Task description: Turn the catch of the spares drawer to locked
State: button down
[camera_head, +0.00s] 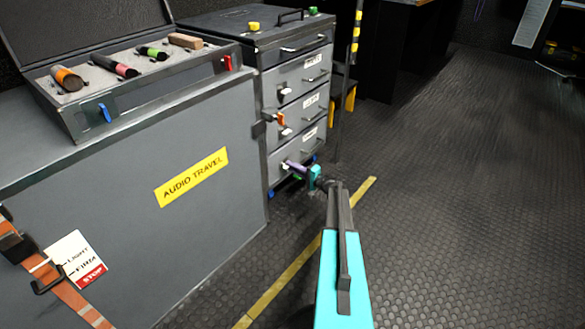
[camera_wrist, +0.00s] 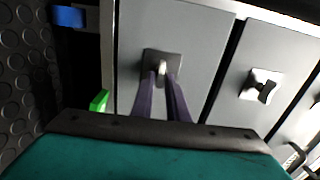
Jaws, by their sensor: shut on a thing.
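The grey drawer cabinet (camera_head: 297,77) stands behind the big grey case, with several drawers, labels too small to read. My gripper (camera_head: 286,166) reaches the left side of its lowest visible drawer front; the purple fingers and teal wrist show there. In the wrist view, the two purple fingers of my gripper (camera_wrist: 163,78) are shut on a small pale catch (camera_wrist: 162,67) on a dark square plate. The fingers partly hide the catch, so its exact angle is hard to tell. Another catch (camera_wrist: 264,88) sits on the neighbouring drawer front, clear of my fingers.
A grey case labelled AUDIO TRAVEL (camera_head: 192,177) stands close on the left, with an open foam-lined box (camera_head: 130,92) on top. An orange lever (camera_head: 281,119) sticks out above my gripper. The dark studded floor (camera_head: 450,190) on the right is free.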

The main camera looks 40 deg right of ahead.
dwell(0.3)
jog(key=c, duration=1.9)
grip_release()
jog(key=shift+s, duration=0.15)
jog(key=shift+s+d+p, duration=0.45)
jog(key=shift+s+p, duration=0.2)
jog(key=shift+s, duration=1.55)
jog(key=shift+s+d+p, duration=0.4)
jog(key=shift+s+p, duration=0.25)
jog(key=shift+s, duration=1.6)
jog(key=shift+s+d+p, duration=0.45)
jog(key=shift+s+p, duration=0.2)
jog(key=shift+s, duration=1.55)
